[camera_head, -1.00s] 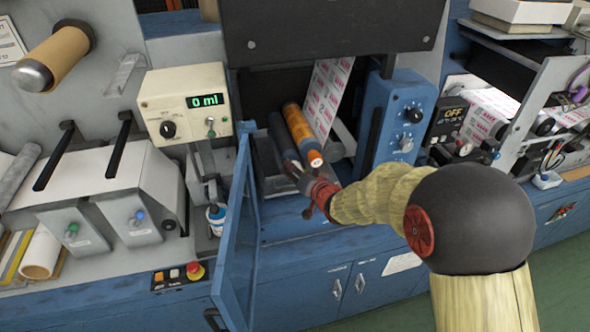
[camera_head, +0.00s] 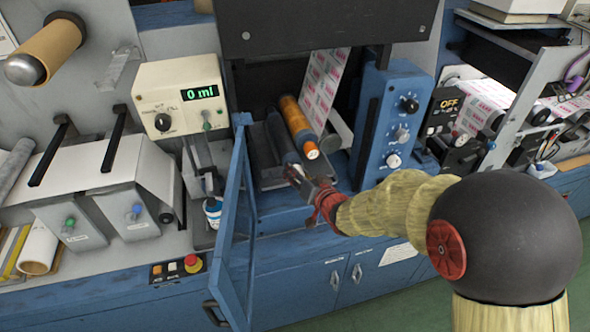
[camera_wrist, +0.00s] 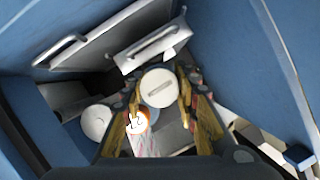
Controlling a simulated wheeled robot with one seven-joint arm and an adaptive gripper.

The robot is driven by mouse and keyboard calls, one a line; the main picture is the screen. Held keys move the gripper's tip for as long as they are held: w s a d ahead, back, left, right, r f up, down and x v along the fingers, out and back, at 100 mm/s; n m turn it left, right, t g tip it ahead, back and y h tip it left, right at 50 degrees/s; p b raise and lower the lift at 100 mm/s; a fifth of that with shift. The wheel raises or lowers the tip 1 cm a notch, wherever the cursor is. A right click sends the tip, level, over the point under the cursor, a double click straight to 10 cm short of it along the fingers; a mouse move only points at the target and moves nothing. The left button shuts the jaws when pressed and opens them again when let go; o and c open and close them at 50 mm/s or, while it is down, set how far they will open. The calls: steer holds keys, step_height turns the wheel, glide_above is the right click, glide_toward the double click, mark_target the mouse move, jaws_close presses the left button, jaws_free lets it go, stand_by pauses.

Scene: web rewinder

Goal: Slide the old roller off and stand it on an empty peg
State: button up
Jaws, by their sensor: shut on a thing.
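A dark grey roller (camera_head: 282,138) lies in the open bay of the blue machine, pointing out toward me. An orange roller (camera_head: 296,122) with a pale end lies just right of it. My gripper (camera_head: 294,174) is at the near end of the dark roller. In the wrist view the fingers of my gripper (camera_wrist: 160,100) are shut around a round, slotted pale end face (camera_wrist: 158,88), which I take to be the dark roller's end. The orange-rimmed roller end (camera_wrist: 137,122) shows beside it. I cannot make out an empty peg.
An open blue door (camera_head: 236,235) stands left of my gripper. A blue control box (camera_head: 395,125) with knobs stands right of the bay. Printed web (camera_head: 325,85) hangs behind the rollers. A cream dosing box (camera_head: 180,97) is at left.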

steer(key=s+d, duration=0.2)
steer(key=s, duration=0.6)
steer(key=shift+s+d+p, duration=0.25)
steer(key=shift+s+p, duration=0.05)
steer(key=shift+s, duration=0.1)
stand_by(0.5)
steer(key=o, duration=1.3)
steer(key=shift+o, duration=0.2)
steer(key=shift+f, duration=0.1)
steer(key=o, duration=0.6)
steer(key=p+v, duration=0.4)
steer(key=v, duration=0.5)
stand_by(0.4)
